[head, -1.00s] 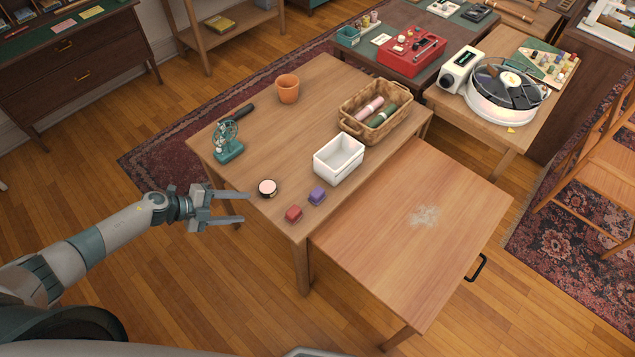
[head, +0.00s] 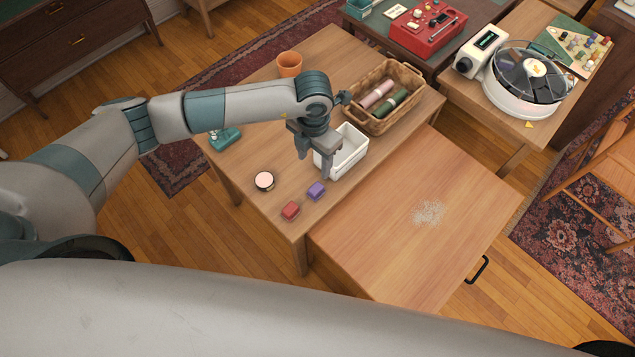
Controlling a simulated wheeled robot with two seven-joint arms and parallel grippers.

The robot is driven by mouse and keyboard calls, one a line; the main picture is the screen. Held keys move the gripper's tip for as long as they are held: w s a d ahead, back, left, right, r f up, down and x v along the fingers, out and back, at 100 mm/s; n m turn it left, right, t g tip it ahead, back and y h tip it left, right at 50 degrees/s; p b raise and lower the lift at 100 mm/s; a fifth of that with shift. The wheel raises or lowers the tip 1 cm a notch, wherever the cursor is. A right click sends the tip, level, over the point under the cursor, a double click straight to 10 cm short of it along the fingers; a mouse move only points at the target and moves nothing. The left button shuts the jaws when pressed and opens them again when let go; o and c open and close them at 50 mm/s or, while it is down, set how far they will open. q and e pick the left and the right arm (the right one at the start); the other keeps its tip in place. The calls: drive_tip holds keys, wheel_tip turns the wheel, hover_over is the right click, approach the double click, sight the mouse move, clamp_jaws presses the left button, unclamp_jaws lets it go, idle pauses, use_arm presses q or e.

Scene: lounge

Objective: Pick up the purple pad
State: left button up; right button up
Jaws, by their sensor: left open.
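The purple pad (head: 316,191) is a small block lying on the wooden table (head: 262,209), near its front edge. A red pad (head: 290,211) lies to its lower left, a little apart. My left gripper (head: 312,176) points down above the table, just above the purple pad in the picture and in front of the white bin. It is open, with nothing seen between its fingers. How high its fingertips are over the pad is hard to tell. My right gripper is not in view.
The white bin (head: 352,158) stands close behind my left gripper. A wicker basket (head: 409,108) with rolls, an orange pot (head: 289,65), a round tin (head: 264,181) and a partly hidden teal stand (head: 226,138) share the table.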

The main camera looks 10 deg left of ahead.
use_arm(q)
drive_tip(key=shift+f, duration=0.1)
drive_tip(key=b, duration=0.7)
hover_over(316, 188)
drive_tip(key=f, duration=1.2)
drive_tip(key=shift+s+a, duration=0.1)
drive_tip(key=shift+s, duration=0.25)
drive_tip(key=shift+f, duration=0.1)
drive_tip(key=f+b, duration=0.2)
drive_tip(key=f, duration=0.1)
drive_tip(key=f+b, duration=0.1)
drive_tip(key=f, duration=0.1)
drive_tip(key=shift+w+b, duration=0.3)
drive_tip(key=shift+w, duration=0.05)
drive_tip(key=c, duration=1.1)
